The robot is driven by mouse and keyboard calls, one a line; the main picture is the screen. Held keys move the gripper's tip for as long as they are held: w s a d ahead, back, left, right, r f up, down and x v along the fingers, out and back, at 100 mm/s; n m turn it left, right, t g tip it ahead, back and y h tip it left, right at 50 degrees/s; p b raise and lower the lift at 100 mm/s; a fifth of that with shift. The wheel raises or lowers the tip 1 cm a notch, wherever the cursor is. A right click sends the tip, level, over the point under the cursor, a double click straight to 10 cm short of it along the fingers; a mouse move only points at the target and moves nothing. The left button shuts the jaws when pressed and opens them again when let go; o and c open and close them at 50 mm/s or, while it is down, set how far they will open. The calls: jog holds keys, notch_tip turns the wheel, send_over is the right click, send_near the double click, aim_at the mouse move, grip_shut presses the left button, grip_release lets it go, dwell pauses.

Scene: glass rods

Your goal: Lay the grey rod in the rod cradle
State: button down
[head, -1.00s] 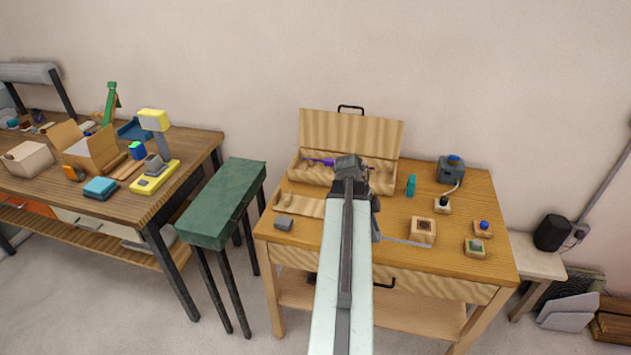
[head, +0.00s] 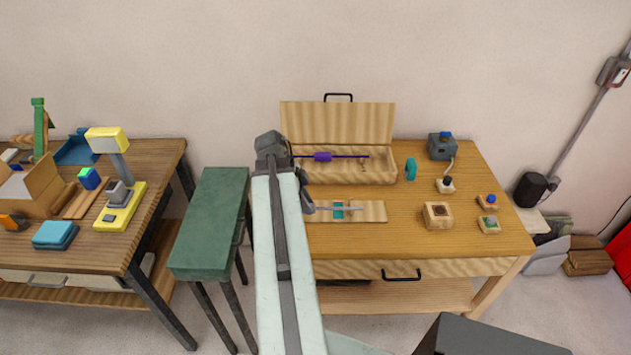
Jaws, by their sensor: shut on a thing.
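The grey rod (head: 352,209) is thin and pale. It sticks out to the right from my gripper (head: 309,206), which is shut on it and mostly hidden behind my arm. The rod lies level across a low wooden board (head: 375,214) with a teal patch (head: 338,212), which looks like the rod cradle. I cannot tell whether the rod touches it or hangs just above. The left end of the board is hidden by my arm. A purple rod (head: 345,156) with a thicker purple sleeve lies in the open wooden case (head: 380,178) behind.
A teal piece (head: 410,169), a grey-blue box (head: 441,147) and several small wooden blocks with buttons or holes stand on the table's right side. The front right tabletop (head: 400,240) is clear. A green stool (head: 210,225) and a cluttered bench (head: 150,205) are on the left.

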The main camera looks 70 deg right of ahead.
jog(key=s+d+r+p, duration=0.3)
jog(key=d, duration=0.4)
jog(key=f+b, duration=0.7)
jog(key=shift+w+a+f, duration=0.1)
jog(key=shift+w+a, duration=0.05)
jog(key=shift+a, duration=0.05)
